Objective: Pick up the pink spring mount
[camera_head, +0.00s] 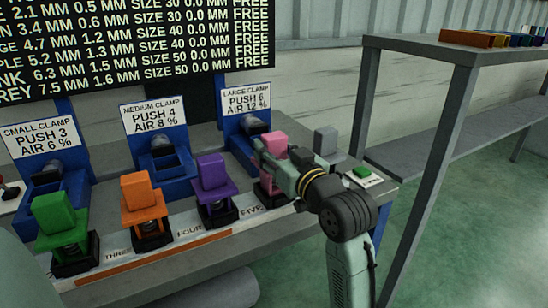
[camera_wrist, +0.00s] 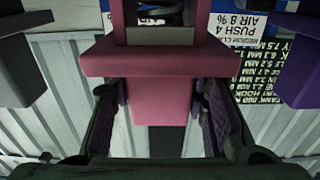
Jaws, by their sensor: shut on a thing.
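The pink spring mount (camera_head: 273,146) stands on the bench, right of the purple mount, and is partly hidden by my gripper in the head view. In the wrist view the pink mount (camera_wrist: 165,60) fills the middle, with its block between the two fingers. My gripper (camera_wrist: 165,112) is shut on the pink block, one finger on each side. In the head view my gripper (camera_head: 278,165) reaches in from the right at the mount's height. I cannot tell whether the mount's base touches its stand.
Purple (camera_head: 212,180), orange (camera_head: 140,195) and green (camera_head: 55,215) mounts stand in a row to the left. A grey mount (camera_head: 326,140) is close behind my gripper on the right. Blue clamps (camera_head: 160,150) line the back. A grey shelf (camera_head: 420,45) stands at the right.

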